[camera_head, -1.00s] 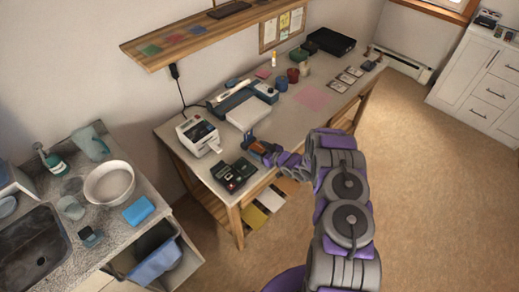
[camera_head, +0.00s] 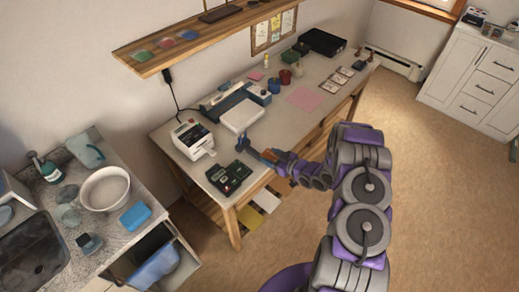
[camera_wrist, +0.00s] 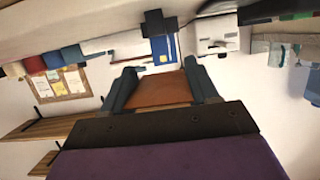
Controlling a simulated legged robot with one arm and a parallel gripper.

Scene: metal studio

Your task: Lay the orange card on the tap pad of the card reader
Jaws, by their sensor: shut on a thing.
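The orange card (camera_wrist: 157,90) is between the two fingers of my gripper (camera_wrist: 160,84) in the wrist view. In the head view, the orange of the card (camera_head: 268,155) shows small at my gripper (camera_head: 257,149), which is shut on it. The gripper is over the front edge area of the bench, up and right of the black card reader (camera_head: 229,176) in the picture, and apart from it. The reader has a small red light. Its tap pad is too small to make out clearly.
A white printer (camera_head: 193,138) stands behind the reader on the bench (camera_head: 268,127). A white-lidded machine (camera_head: 242,116) is farther along, then cups and a pink sheet (camera_head: 305,99). A shelf (camera_head: 190,48) hangs above. A sink counter (camera_head: 118,232) is at the left.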

